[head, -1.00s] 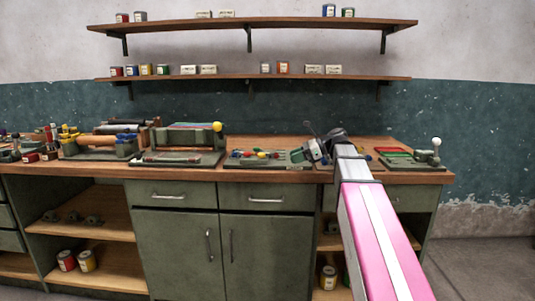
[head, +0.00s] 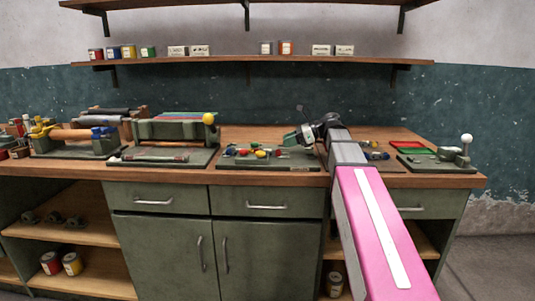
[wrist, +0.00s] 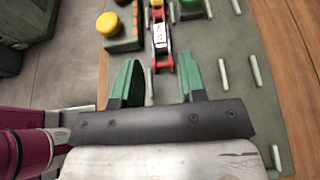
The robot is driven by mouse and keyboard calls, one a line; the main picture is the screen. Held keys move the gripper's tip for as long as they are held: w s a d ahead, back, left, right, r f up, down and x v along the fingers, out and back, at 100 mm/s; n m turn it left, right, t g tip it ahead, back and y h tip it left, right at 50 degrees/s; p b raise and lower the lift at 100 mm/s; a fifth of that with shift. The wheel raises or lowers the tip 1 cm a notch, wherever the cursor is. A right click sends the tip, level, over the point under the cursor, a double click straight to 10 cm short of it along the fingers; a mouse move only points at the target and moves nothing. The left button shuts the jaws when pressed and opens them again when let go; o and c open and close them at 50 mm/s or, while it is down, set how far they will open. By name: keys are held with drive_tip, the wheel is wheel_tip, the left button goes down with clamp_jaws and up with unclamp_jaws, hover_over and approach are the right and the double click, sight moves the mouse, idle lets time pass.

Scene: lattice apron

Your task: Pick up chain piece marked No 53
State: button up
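My gripper (wrist: 163,64) is open in the wrist view, its two green fingers apart with nothing clamped between them. Just ahead of and between the fingertips lies a small chain piece (wrist: 160,40) with a white label and red links at its ends. The marking on the label is too small to read. The piece lies on a grey-green board (wrist: 222,75). In the head view my gripper (head: 302,136) is over the right part of the middle board (head: 240,163) on the bench; the fingers are too small there to judge.
A yellow button (wrist: 107,23) on a green block stands left of the piece, and a green round knob (wrist: 190,8) beyond it. Pale pegs (wrist: 257,71) stick out of the board at right. The wooden bench (head: 460,181) carries other fixtures on both sides.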

sight(271, 150)
drive_tip(key=x, duration=0.7)
drive_tip(key=shift+a+f, duration=0.2)
drive_tip(key=shift+f, duration=0.2)
drive_tip(key=c, duration=0.7)
